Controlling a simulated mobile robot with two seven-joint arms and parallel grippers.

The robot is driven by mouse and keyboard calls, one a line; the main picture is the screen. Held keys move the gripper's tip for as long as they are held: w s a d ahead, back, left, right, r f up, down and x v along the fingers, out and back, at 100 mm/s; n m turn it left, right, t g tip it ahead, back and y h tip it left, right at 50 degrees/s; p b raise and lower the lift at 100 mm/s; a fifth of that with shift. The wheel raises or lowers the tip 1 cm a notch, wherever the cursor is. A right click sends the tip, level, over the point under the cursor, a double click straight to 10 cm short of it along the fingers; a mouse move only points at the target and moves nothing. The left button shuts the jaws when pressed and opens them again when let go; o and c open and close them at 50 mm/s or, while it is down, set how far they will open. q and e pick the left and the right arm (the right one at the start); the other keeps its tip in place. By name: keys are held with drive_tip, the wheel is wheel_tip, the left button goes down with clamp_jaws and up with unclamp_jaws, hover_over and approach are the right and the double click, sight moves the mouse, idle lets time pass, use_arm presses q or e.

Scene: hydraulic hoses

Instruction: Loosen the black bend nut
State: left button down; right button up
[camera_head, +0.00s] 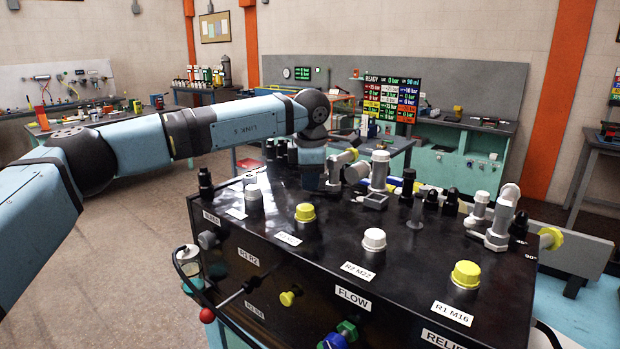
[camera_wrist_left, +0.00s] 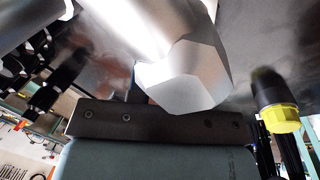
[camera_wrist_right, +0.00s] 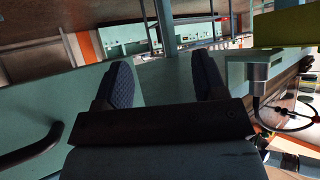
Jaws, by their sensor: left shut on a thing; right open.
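My left gripper (camera_head: 325,172) is low over the back of the black bench block (camera_head: 330,240), among metal fittings. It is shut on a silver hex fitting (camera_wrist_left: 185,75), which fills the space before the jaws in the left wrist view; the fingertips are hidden. Black nuts and fittings stand at the block's right end (camera_head: 518,228), by the 45° and 90° labels, and along the back (camera_head: 450,203). I cannot tell which is the black bend nut. My right gripper (camera_wrist_right: 163,80) is open and empty, away from the block.
Yellow caps (camera_head: 466,274) and a white cap (camera_head: 374,240) stand on the block's front half. A yellow-ended black fitting (camera_wrist_left: 280,112) is right of my left gripper in its wrist view. A red-knobbed lever (camera_head: 207,315) sticks out in front. A display board (camera_head: 392,98) stands behind.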

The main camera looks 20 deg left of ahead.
use_arm(q)
drive_tip(key=c, duration=1)
unclamp_jaws()
drive_tip(key=shift+r, duration=0.1)
drive_tip(key=r, duration=0.4)
drive_tip(key=s+r, duration=0.1)
drive_tip(key=r, duration=0.4)
drive_tip(key=s+d+r, duration=0.1)
drive_tip(key=r, duration=0.3)
drive_tip(key=shift+s+r+b, duration=0.2)
drive_tip(key=shift+s+b, duration=0.05)
drive_tip(key=shift+b, duration=0.15)
drive_tip(key=shift+r, duration=0.1)
